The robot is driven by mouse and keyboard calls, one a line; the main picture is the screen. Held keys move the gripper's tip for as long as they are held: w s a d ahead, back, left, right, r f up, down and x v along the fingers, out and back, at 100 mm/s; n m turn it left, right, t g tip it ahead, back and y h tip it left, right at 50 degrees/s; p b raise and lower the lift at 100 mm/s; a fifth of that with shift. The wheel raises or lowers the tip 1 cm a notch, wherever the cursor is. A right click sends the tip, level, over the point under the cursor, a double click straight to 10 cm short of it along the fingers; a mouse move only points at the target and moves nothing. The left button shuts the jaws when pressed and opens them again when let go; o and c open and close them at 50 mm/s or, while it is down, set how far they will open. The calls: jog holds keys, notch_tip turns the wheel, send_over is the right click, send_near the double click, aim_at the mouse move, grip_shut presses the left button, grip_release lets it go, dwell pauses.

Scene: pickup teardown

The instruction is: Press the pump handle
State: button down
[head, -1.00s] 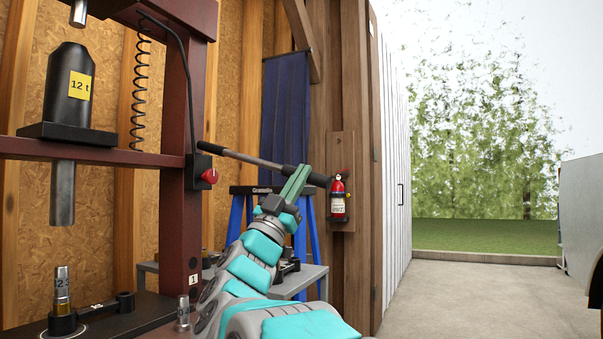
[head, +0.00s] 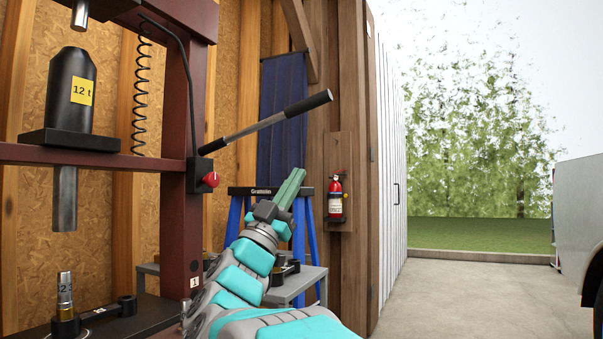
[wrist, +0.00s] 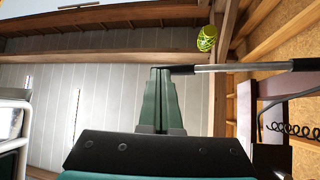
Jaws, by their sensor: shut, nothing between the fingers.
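The pump handle is a silver rod with a black grip (head: 308,103). It slopes up to the right from the black pump block (head: 201,172) on the press's dark red post. The rod also shows in the wrist view (wrist: 240,67), with its black grip end by my fingertips there. My gripper (head: 300,173) has green fingers, shut and empty, pointing up and to the right. In the head view the fingertips are below the handle's grip with a gap between. In the wrist view the closed fingers (wrist: 160,72) overlap the grip's end in the picture; I cannot tell contact.
The press carries a black 12 t cylinder (head: 70,92) and a red knob (head: 211,180). A grey bench (head: 300,285) and blue trestle (head: 306,228) stand behind my arm. A fire extinguisher (head: 336,198) hangs on the wooden post. The concrete floor (head: 460,300) at right is clear.

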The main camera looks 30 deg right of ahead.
jog(key=v, duration=0.5)
jog(key=shift+s+a, duration=0.1)
jog(key=shift+a, duration=0.1)
jog(key=shift+r, duration=0.1)
